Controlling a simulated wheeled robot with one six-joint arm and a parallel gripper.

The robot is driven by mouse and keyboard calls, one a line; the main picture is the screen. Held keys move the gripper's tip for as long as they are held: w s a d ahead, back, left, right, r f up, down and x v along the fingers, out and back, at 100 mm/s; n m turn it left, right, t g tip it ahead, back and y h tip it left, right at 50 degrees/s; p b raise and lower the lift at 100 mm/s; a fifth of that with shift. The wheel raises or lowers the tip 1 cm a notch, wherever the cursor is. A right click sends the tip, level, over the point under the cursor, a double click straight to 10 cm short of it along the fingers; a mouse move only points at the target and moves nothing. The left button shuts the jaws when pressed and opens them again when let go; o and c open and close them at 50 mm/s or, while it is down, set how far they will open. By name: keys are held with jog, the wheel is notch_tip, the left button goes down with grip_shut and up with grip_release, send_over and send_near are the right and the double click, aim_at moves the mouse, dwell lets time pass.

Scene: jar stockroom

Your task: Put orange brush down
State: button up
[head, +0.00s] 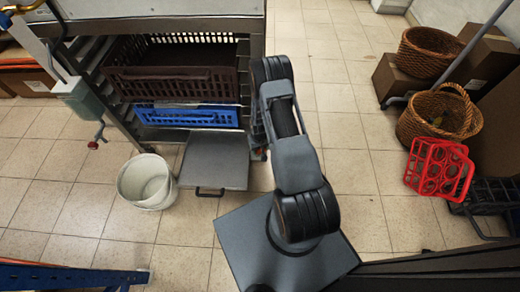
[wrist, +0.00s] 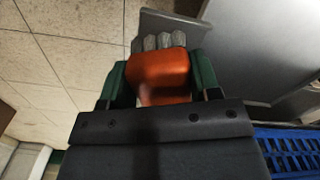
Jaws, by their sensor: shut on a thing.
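The orange brush (wrist: 160,75) shows in the wrist view, with an orange body and grey bristle tufts at its far end. My gripper (wrist: 161,82) has its two green fingers on either side of the orange body and is shut on it. In the head view my arm hides most of the gripper, and I cannot make out the brush there. The gripper end is beside the right edge of the grey pulled-out shelf (head: 216,160). Whether the brush touches any surface I cannot tell.
The metal rack holds a brown crate (head: 170,85) above a blue crate (head: 188,117). A white bucket (head: 146,183) stands on the floor left of the shelf. Wicker baskets (head: 438,114), boxes and a red bottle carrier (head: 440,170) stand at the right. The tiled floor between is clear.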

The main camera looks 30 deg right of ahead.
jog(key=shift+f, duration=0.15)
jog(key=o, duration=1)
jog(key=shift+c, duration=0.2)
notch_tip(320, 180, up, 26)
jog(key=a+f+t+p, duration=0.1)
jog(key=a+p, duration=0.2)
jog(key=p, duration=0.1)
jog(key=s+a+r+t, duration=0.1)
jog(key=s+a+r, duration=0.2)
jog(key=s+r, duration=0.4)
jog(key=s+a+r+n, duration=0.1)
jog(key=s+a+r, duration=0.2)
jog(key=s+r, duration=0.4)
notch_tip(320, 180, up, 7)
jog(key=shift+s+a+f+t, duration=0.15)
jog(key=shift+s+a+t, duration=0.1)
jog(key=shift+s+t, duration=0.15)
